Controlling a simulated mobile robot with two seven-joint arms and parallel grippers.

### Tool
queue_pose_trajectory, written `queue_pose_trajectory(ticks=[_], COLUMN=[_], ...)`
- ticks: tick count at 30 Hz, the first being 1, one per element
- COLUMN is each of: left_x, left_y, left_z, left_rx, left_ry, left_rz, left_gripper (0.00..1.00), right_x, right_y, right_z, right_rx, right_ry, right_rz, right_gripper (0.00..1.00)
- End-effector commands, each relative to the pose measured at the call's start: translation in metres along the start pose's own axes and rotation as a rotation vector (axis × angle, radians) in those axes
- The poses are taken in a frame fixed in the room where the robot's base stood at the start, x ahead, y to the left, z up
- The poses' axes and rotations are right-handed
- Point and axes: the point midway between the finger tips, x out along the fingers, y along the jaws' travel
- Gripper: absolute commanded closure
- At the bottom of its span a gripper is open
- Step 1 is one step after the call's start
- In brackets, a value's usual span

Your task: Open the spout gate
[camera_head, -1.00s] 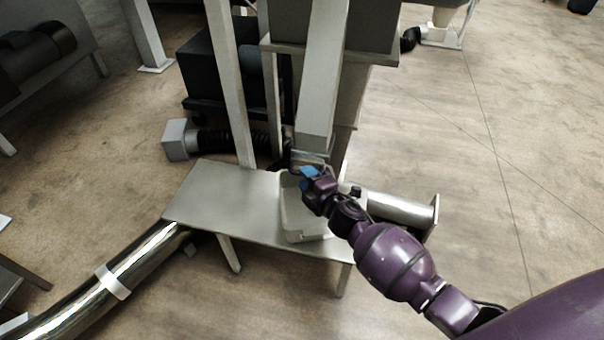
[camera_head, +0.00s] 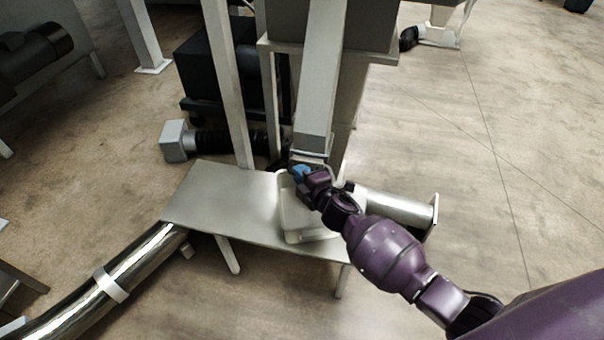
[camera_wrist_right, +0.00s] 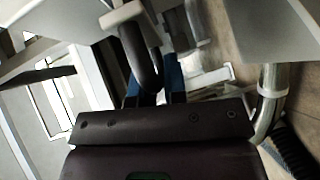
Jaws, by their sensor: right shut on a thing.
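The grey square spout (camera_head: 312,128) slants down over the small metal table. My right gripper (camera_head: 302,173), with blue fingers, is at its lower end. In the right wrist view a dark curved handle (camera_wrist_right: 142,58) runs between the blue fingers of my right gripper (camera_wrist_right: 153,82), which is shut on it. The handle joins a pale bar (camera_wrist_right: 122,14) at the top of that view. The gate plate itself is mostly hidden in the head view, so its opening cannot be told. My left gripper is not in view.
A pale tray (camera_head: 290,222) stands on the metal table (camera_head: 225,205) below the spout. A shiny pipe (camera_head: 400,209) lies at the table's right, and another curved pipe (camera_head: 130,268) at its left. Grey posts stand behind. The floor at right is clear.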

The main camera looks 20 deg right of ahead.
Motion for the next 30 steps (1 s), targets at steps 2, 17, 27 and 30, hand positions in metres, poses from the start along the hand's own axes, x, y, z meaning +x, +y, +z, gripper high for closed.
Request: queue_pose_trajectory(ticks=[2, 17, 27, 30], left_x=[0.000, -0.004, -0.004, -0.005], left_y=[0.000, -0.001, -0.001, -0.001], left_z=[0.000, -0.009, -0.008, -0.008], left_rx=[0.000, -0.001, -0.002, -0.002], left_ry=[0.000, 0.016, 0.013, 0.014], left_rz=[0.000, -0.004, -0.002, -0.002], left_gripper=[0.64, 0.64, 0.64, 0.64], right_x=[0.000, -0.047, -0.054, -0.054], right_y=[-0.001, -0.015, -0.017, -0.017], right_z=[0.000, -0.048, -0.054, -0.053], right_rx=[0.000, 0.004, 0.000, 0.000], right_ry=[0.000, 0.001, 0.000, 0.000], right_rz=[-0.001, 0.000, 0.000, 0.000], right_gripper=[1.00, 1.00, 1.00, 1.00])
